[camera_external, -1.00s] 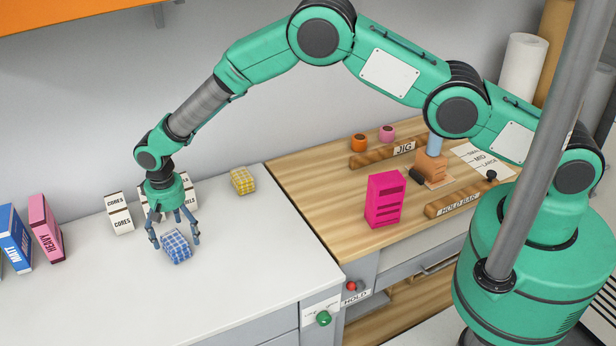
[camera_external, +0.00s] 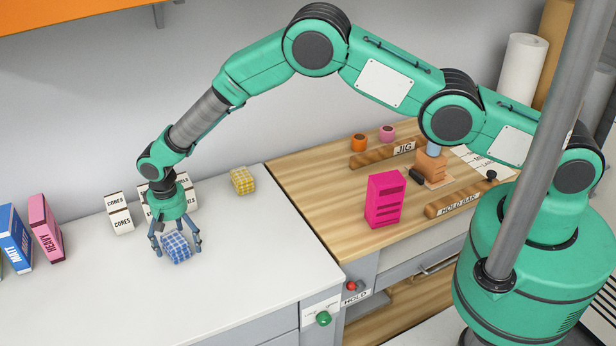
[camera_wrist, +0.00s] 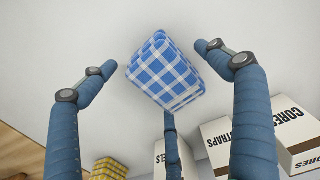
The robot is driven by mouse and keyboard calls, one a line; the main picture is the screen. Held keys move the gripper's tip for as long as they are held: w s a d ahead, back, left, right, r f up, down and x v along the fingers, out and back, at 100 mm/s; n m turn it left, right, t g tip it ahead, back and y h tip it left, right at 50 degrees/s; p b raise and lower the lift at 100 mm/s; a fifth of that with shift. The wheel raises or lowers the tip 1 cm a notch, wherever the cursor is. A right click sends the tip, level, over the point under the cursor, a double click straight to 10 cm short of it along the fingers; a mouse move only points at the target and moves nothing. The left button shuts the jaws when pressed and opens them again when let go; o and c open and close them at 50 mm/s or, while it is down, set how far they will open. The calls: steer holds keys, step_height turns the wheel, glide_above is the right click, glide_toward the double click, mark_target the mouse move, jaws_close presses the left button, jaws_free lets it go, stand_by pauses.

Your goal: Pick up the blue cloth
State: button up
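The blue cloth (camera_external: 176,247) is a folded blue-and-white checked bundle lying on the white counter. It also shows near the top middle of the wrist view (camera_wrist: 165,72). My gripper (camera_external: 176,250) is open, with its fingers down around the cloth in the external view. In the wrist view, two fingers of my gripper (camera_wrist: 158,62) stand left and right of the cloth with gaps on both sides. A third finger shows below the cloth, its tip close to the cloth's lower edge; I cannot tell whether it touches.
White cartons marked CORES (camera_external: 120,212) and others stand behind my gripper. A yellow checked cloth (camera_external: 243,180) lies behind to the right. Blue (camera_external: 14,240) and pink (camera_external: 45,228) boxes stand at left. The counter's front is clear. A magenta holder (camera_external: 384,199) stands on the wooden bench.

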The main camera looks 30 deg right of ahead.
mark_target(178, 237)
steer(key=c, duration=1.2)
steer(key=shift+c, duration=0.2)
steer(key=shift+r, duration=0.1)
steer(key=shift+a+r, duration=0.1)
steer(key=shift+r, duration=1.35)
steer(key=shift+s+r, duration=0.1)
steer(key=shift+r, duration=0.2)
steer(key=s+d, duration=0.3)
steer(key=d, duration=0.1)
steer(key=s+d+r, duration=0.1)
steer(key=s+d, duration=0.2)
steer(key=d, duration=0.1)
steer(key=s+d, duration=0.4)
steer(key=shift+d+r, duration=0.2)
steer(key=shift+d, duration=0.05)
